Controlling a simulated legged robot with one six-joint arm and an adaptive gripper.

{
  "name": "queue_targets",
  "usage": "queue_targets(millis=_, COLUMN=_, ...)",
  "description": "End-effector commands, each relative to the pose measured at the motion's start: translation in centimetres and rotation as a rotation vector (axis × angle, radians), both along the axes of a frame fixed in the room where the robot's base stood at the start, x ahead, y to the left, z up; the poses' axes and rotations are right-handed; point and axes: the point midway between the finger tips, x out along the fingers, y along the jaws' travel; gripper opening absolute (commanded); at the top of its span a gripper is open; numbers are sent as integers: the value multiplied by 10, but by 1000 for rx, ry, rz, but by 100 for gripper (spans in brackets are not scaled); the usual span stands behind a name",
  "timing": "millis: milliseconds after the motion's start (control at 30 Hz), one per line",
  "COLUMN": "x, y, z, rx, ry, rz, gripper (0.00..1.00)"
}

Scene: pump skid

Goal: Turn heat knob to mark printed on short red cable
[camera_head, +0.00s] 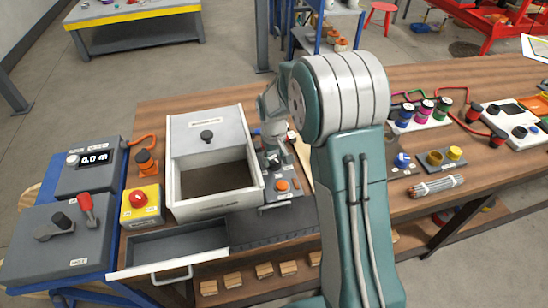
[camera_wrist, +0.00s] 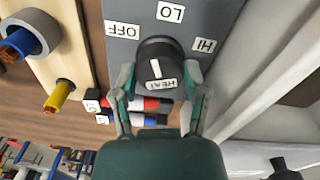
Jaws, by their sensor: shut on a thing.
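The heat knob (camera_wrist: 155,65) is black with a white pointer line and stands on a grey panel (camera_wrist: 186,28). The line points roughly up in the wrist view, tilted slightly left. Tags OFF (camera_wrist: 123,30), LO (camera_wrist: 171,12) and HI (camera_wrist: 204,45) surround it; a HEAT tag (camera_wrist: 160,85) shows at its near side. My gripper (camera_wrist: 162,80) is shut on the knob, one finger on each side. Short cables with red parts (camera_wrist: 150,103) lie below it, partly behind the fingers. Their white tags (camera_wrist: 92,98) are too small to read surely. In the head view my arm partly hides the panel (camera_head: 283,196).
An open white bin (camera_head: 212,206) stands left of the panel. An open drawer (camera_head: 165,246) is in front. A red button box (camera_head: 140,203) and a lever box (camera_head: 60,238) are further left. Coloured spools (camera_head: 425,110) and a cable bundle (camera_head: 436,185) lie right of my arm.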

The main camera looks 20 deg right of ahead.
Motion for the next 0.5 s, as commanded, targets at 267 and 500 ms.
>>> queue_targets(millis=267, x=-2, y=1, z=-3, rx=1, ry=8, rz=-214, gripper=11)
queue_targets(millis=500, x=-2, y=1, z=-3, rx=0, ry=8, rz=-332, gripper=11)
